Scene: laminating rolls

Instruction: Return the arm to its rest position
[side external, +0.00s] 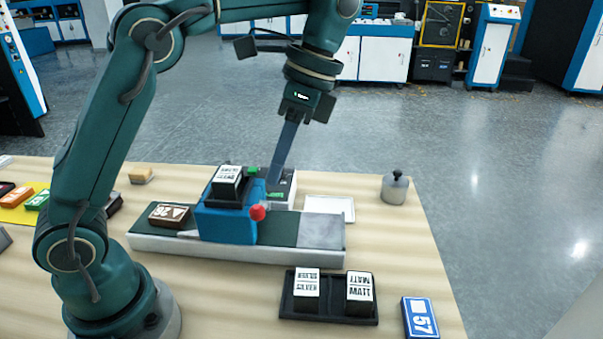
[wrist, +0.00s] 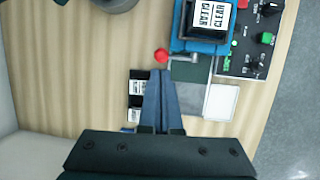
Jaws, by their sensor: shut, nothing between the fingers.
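My gripper (side external: 273,186) hangs from my raised arm with its long blue-grey fingers pointing down, over the far side of the blue laminator (side external: 226,224). In the wrist view my gripper (wrist: 164,72) shows its two fingers together, with nothing between them. The laminator carries a black holder with a white-labelled block (side external: 228,176) on top, which reads CLEAR in the wrist view (wrist: 208,16). A red knob (side external: 258,212) is on the laminator's side and appears just beyond the fingertips in the wrist view (wrist: 161,55). I cannot tell the exact fingertip height.
A black tray (side external: 328,316) holds two white-labelled blocks. A blue block marked 57 (side external: 420,318) is at the right front. A grey lidded weight (side external: 395,187) stands at the back right. A control box (wrist: 250,40) and white tray (wrist: 221,102) flank the laminator. Bare wood shows around the right side.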

